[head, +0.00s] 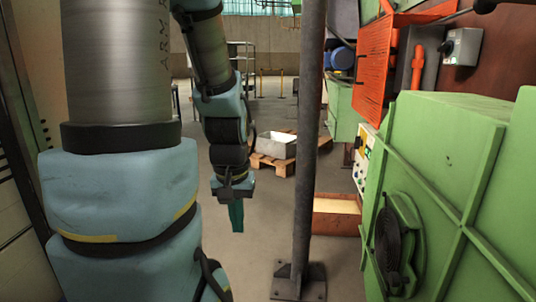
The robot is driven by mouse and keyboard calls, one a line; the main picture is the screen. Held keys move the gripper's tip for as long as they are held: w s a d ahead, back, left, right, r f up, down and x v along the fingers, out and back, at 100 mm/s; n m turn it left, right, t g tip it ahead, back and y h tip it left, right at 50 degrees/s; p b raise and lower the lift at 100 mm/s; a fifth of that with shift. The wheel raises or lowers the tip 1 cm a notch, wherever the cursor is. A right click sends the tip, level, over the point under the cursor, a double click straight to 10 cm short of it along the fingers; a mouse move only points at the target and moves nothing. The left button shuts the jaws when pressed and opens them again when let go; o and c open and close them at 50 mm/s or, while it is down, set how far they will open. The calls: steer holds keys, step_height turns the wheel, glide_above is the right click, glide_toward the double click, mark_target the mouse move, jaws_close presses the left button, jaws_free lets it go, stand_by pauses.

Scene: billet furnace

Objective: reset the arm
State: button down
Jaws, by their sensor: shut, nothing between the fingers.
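My arm rises on the left of the head view and folds over, its wrist hanging down left of the middle. My gripper (237,216) points down over the open floor with its green fingers together. Nothing shows between the fingers. It hangs apart from everything around it, left of a dark upright post (306,150).
The post is bolted to the floor by a base plate (299,281). Green machinery (445,165) with a round black part (389,245) fills the right. An orange guard (373,70) stands above it. Behind are a grey bin (276,145) on a wooden pallet (271,164) and a wooden box (336,225).

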step_height(320, 180, up, 16)
steer(key=p, duration=1.4)
steer(key=shift+f, duration=0.2)
